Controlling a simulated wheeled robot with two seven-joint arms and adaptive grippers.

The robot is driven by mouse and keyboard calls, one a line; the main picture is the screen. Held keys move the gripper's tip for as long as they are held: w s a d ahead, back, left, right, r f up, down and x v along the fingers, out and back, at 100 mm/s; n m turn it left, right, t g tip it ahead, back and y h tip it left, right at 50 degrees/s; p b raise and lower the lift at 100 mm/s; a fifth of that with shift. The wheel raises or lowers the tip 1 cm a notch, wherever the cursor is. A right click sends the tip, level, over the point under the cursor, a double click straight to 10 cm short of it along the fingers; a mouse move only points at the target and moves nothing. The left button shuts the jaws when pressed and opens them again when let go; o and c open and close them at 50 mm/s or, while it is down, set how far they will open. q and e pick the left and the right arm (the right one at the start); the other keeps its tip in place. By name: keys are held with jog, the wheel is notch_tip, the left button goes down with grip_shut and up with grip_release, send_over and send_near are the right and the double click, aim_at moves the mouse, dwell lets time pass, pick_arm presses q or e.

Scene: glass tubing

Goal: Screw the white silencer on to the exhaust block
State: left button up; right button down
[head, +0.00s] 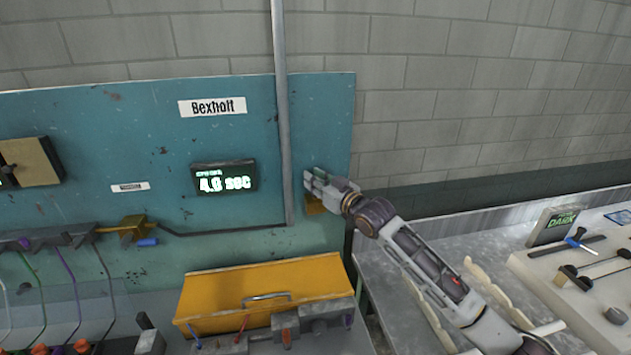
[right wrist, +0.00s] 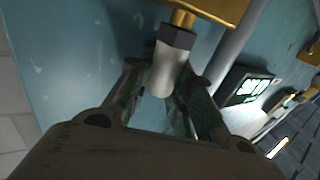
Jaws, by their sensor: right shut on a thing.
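The exhaust block (head: 315,208) is a yellow-brass piece on the teal panel's right side, partly hidden by my right gripper (head: 318,183). In the right wrist view the block (right wrist: 218,8) shows at the top, with a short brass stub. The white silencer (right wrist: 168,72), with a dark grey hex collar, sits in line with that stub, its collar against or very close to it. I cannot tell whether the threads are engaged. My right gripper's fingers are shut on the silencer's white body. My left gripper is not in view.
A grey vertical pipe (head: 282,120) runs just left of the block. A timer display (head: 224,178) is on the panel. A yellow toolbox (head: 262,298) stands below. Valves and coloured tubes fill the lower left. A bench with a fixture plate (head: 590,285) is at right.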

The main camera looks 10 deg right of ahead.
jog(key=shift+a+m+t+h, duration=0.1)
jog(key=shift+m+t+h, duration=0.5)
jog(key=shift+m+h, duration=0.8)
jog(key=shift+m+h+b, duration=0.4)
jog(key=shift+m+h, duration=0.2)
jog(key=shift+h, duration=0.8)
jog(key=shift+m+t+h+b, duration=0.3)
jog(key=shift+m+h+b, duration=0.35)
jog(key=shift+h, duration=0.45)
jog(key=c, duration=1.2)
grip_release()
jog(key=shift+s, duration=0.15)
